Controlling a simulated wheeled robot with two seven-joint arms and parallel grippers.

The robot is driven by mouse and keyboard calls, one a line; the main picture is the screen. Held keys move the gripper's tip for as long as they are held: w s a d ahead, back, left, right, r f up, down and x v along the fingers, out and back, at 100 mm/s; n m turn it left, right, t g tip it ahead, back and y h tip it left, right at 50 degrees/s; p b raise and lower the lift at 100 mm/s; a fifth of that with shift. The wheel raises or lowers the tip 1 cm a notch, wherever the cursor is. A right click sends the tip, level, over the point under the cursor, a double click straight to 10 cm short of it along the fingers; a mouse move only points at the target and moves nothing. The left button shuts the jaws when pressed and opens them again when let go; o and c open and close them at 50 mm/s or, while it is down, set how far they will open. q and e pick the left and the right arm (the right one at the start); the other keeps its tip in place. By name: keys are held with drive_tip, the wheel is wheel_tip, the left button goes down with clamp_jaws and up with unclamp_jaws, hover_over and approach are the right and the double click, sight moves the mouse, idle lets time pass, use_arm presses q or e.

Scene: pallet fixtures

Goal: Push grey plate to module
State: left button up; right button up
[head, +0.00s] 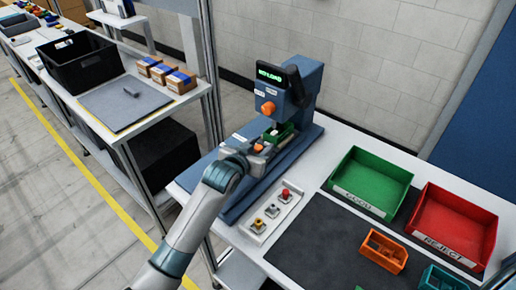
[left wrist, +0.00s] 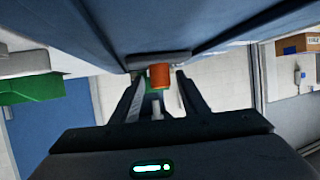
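The module (head: 300,88) is a blue upright machine with a lit green display, at the back of the white bench. An orange knob (head: 268,107) is on its front. At its foot, a small carrier with a green holder (head: 280,133) sits on the blue base; the grey plate under it is mostly hidden and hard to make out. My left gripper (head: 256,148) is at the front of this carrier, by an orange handle. In the left wrist view, the orange handle (left wrist: 160,76) shows between the fingers of my left gripper (left wrist: 158,95), with gaps either side. My right gripper is not in view.
A control box (head: 271,212) with buttons stands in front of the blue base. A green bin (head: 370,182), a red bin (head: 453,225) and an orange part (head: 384,251) are at the right. A side bench at the left holds a black crate (head: 80,62).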

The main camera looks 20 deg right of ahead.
use_arm(q)
drive_tip(key=shift+w+d+f, duration=0.1)
drive_tip(key=shift+f, duration=0.05)
drive_tip(key=shift+v, duration=1.2)
drive_tip(key=b+v, duration=0.2)
drive_tip(key=v, duration=1.3)
drive_tip(key=shift+b, duration=0.4)
